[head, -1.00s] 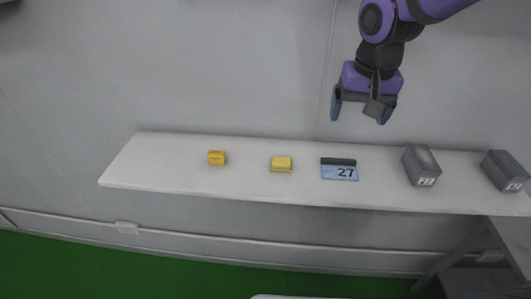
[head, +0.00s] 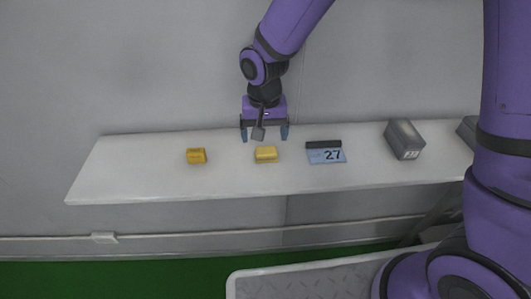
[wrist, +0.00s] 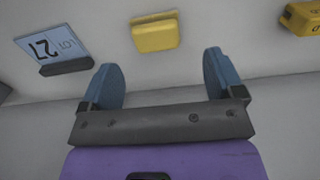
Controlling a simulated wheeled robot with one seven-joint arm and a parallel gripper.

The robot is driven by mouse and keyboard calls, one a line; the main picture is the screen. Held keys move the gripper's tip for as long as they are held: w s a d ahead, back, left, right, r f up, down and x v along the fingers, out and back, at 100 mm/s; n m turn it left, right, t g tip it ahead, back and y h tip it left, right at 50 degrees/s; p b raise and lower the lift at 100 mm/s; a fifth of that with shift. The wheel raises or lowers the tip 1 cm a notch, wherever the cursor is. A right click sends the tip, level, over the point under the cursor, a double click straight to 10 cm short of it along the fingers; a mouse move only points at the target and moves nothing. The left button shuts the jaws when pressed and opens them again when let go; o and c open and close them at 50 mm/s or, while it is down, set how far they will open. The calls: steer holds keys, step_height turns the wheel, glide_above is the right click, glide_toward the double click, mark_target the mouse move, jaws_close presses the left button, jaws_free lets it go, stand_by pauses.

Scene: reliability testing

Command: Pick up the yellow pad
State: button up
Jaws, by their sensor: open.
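Two yellow things lie on the white shelf. The yellow pad (head: 266,154) is in the middle in the head view, a small block with rounded edges. It also shows in the wrist view (wrist: 155,34), ahead of and between the two blue fingers. A second yellow block (head: 196,155), more orange with dark marks on it, lies to its left; it shows at the top right of the wrist view (wrist: 302,18). My gripper (head: 264,134) is open and empty, pointing down above and slightly behind the pad, not touching it.
A blue card marked 27 with a dark bar (head: 326,153) lies right of the pad. A grey box (head: 404,139) stands farther right, with another at the shelf's right end (head: 467,130). The wall rises close behind the shelf (head: 120,170). The shelf's left end is clear.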

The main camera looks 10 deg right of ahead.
mark_target(266, 150)
steer(key=shift+d+f, duration=0.15)
steer(key=shift+f, duration=1.2)
steer(key=shift+d+f, duration=0.1)
steer(key=shift+f, duration=1.25)
steer(key=shift+s, duration=0.1)
steer(key=c, duration=1)
